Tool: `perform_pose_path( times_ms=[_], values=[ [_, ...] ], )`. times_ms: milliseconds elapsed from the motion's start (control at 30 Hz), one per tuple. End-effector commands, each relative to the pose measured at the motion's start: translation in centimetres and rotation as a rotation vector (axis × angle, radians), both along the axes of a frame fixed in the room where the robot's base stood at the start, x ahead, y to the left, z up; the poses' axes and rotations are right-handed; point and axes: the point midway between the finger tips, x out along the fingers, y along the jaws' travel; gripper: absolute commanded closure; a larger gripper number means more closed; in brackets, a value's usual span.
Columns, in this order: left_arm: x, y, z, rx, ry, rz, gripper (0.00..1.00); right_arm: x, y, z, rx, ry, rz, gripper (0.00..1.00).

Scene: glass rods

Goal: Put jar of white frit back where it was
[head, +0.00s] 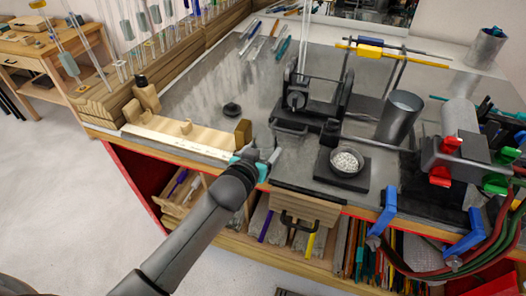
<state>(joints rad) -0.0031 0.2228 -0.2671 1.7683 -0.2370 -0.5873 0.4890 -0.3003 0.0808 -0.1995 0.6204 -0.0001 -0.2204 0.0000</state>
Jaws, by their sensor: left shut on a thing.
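My left gripper (264,150) reaches in from the lower left to just above the bench's front edge. It is shut on a small greyish thing, mostly hidden by the fingers; I cannot tell whether it is the jar of white frit. A round dish of white grains (345,162) sits on a flat black base (341,180) to the right of the gripper, apart from it. No jar is clearly visible elsewhere. My right gripper is not in view.
A wooden jig (180,135) with an end block (243,132) lies just left of the gripper. A metal cup (399,118) and a torch with red and green knobs (455,150) stand to the right. A drawer (308,206) is below.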

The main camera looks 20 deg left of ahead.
Motion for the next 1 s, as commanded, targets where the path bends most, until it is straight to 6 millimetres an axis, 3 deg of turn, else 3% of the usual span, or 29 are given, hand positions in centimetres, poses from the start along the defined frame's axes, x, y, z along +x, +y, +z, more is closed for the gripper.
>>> perform_pose_path(
  times_ms=[367,400,600,1000],
  values=[
    [0.07,-0.02,-0.27,-0.001,-0.004,0.000,1.00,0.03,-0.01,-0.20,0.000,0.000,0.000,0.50],
    [0.02,-0.01,-0.43,-0.001,-0.001,0.000,0.26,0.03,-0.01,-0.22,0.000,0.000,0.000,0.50],
    [0.03,0.00,-0.35,-0.001,-0.001,0.000,0.03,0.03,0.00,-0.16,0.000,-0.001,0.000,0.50],
    [-0.33,0.00,0.14,0.000,-0.001,0.000,0.00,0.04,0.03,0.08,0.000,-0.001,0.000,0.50]
  ],
)
